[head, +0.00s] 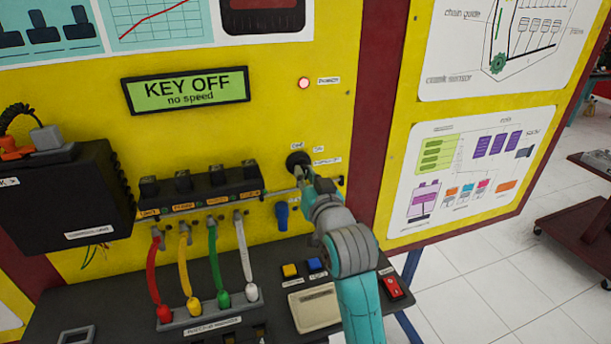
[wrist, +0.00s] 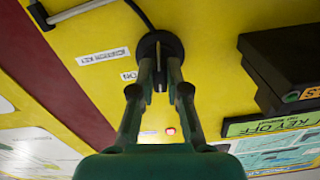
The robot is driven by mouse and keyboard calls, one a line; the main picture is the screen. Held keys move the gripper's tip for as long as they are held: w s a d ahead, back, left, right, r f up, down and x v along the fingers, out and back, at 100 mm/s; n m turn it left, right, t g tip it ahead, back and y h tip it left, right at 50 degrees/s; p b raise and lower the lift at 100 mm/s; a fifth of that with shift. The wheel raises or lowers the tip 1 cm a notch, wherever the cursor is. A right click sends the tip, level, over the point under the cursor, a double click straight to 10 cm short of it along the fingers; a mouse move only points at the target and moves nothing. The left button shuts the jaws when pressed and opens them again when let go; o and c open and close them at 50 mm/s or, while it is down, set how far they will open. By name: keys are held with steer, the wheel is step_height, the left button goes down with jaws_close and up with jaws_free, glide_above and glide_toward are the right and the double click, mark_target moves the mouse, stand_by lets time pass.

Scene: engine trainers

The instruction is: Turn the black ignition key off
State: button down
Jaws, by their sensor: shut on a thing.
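The black ignition key (wrist: 159,75) sits in a round black switch (wrist: 158,42) on the yellow panel, and the switch also shows in the head view (head: 297,160). My gripper (wrist: 160,85) is shut on the key, with one finger on each side of it. In the head view my gripper (head: 303,174) reaches the switch from below right and hides part of it. A green display (head: 187,90) above reads "KEY OFF" and "no speed". Labels stand around the switch; one reads "ON" in the wrist view.
A red lamp (head: 304,83) is on the panel above the switch. A black coil row (head: 208,187) with red, yellow, green and white leads is to the left. A blue part (head: 282,216) hangs below. A red rocker switch (head: 392,287) and small buttons are on the shelf.

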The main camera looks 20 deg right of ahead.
steer(key=shift+n, duration=0.9)
steer(key=c, duration=1.2)
jaws_free()
steer(key=shift+o, duration=0.2)
steer(key=s, duration=1.2)
